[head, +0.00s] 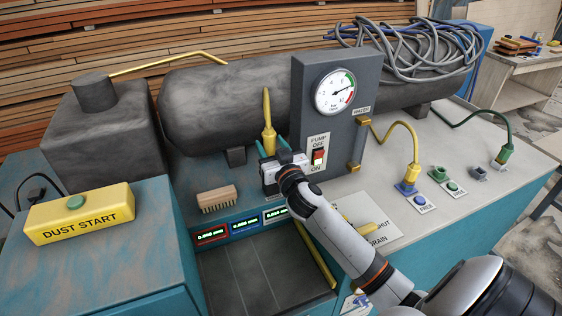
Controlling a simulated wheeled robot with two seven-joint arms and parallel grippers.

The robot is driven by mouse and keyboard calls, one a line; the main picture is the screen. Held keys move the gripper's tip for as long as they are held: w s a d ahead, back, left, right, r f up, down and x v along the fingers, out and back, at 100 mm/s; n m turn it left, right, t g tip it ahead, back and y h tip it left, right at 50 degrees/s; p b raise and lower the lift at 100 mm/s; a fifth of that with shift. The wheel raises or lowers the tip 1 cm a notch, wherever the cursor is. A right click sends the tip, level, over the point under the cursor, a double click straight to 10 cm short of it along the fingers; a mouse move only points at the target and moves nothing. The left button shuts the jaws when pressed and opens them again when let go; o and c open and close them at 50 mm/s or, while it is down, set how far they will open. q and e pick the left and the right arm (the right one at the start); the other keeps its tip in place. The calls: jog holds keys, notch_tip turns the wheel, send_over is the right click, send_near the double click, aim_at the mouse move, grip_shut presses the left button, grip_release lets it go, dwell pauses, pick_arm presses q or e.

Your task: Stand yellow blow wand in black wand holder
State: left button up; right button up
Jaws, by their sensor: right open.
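The yellow blow wand (268,122) stands nearly upright on the bench in front of the dark tank, its thin end up. My right gripper (271,150) is at its lower end, open, with the fingers on either side of the wand. The wand's foot is hidden behind the gripper. I cannot make out the black wand holder; the gripper covers the spot below the wand, so I cannot tell whether the wand sits in it. My left gripper is not in view.
The gauge panel (310,92) with the pump switch (318,158) stands close to the right of the wand. A brush (217,199) lies to the left, above the small displays (243,227). The tank (215,105) is behind. A yellow-handled plug (408,165) stands further right.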

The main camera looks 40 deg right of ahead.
jog(key=r+b+v, duration=0.1)
jog(key=b+v, duration=0.1)
jog(key=v, duration=0.8)
jog(key=shift+s+a+f, duration=0.15)
jog(key=shift+s+f, duration=0.15)
jog(key=shift+f, duration=0.15)
